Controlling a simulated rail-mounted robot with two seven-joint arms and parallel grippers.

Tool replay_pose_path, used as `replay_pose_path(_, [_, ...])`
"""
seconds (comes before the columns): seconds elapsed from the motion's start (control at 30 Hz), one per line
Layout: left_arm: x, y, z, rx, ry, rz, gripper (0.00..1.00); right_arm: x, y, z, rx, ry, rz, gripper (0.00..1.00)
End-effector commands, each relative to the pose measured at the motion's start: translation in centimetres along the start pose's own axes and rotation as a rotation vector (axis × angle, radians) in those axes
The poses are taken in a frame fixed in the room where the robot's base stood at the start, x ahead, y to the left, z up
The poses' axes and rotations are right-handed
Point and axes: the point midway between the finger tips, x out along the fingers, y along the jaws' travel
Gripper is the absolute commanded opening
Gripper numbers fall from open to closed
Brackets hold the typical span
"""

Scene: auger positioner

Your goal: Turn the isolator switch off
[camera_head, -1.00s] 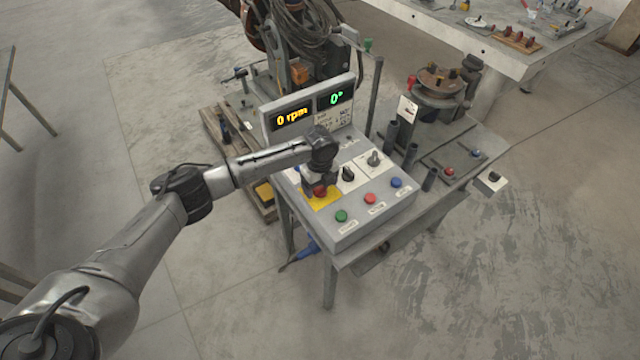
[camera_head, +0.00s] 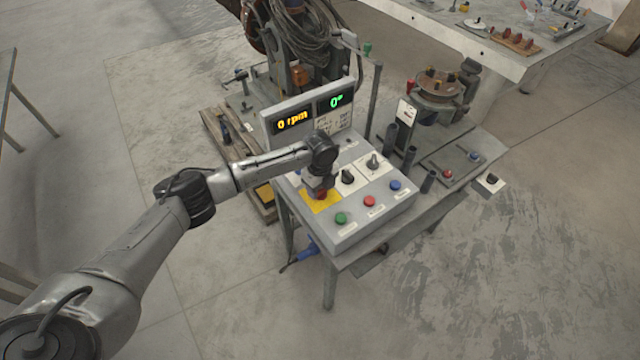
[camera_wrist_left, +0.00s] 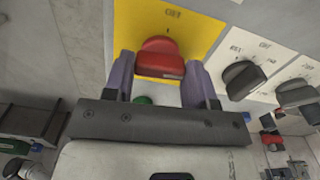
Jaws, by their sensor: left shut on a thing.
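The isolator switch is a red knob (camera_wrist_left: 160,58) on a yellow plate (camera_wrist_left: 205,32) in the left wrist view. My left gripper (camera_wrist_left: 158,72) is shut on the knob, one dark finger on each side of it. A small label above the knob is too blurred to read surely. In the head view the left gripper (camera_head: 320,190) points down over the yellow plate (camera_head: 311,205), on the left part of the control box. There it mostly hides the red knob (camera_head: 321,194). My right gripper is not in view.
The grey control box (camera_head: 345,238) also carries a black selector (camera_head: 347,175), a grey selector (camera_head: 374,161), and green (camera_head: 341,218), red (camera_head: 370,201) and blue (camera_head: 396,185) buttons. Behind, a lit display (camera_head: 292,120) reads 0 rpm and 0°. Open floor lies in front.

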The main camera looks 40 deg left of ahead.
Motion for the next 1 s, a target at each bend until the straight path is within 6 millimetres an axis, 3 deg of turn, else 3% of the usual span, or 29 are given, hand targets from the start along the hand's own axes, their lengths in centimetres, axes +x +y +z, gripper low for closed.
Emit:
replay_pose_path(0.03, [-0.6, 0.1, 0.0, -0.034, 0.002, 0.004, 0.28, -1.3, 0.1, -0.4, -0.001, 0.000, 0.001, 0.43])
replay_pose_path(0.4, [-0.6, 0.1, -0.1, -0.373, 0.002, 0.004, 0.28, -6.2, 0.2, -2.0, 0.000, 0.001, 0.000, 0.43])
replay_pose_path(1.0, [-0.4, 0.0, -0.1, -0.943, 0.003, 0.003, 0.28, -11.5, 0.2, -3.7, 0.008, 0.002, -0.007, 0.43])
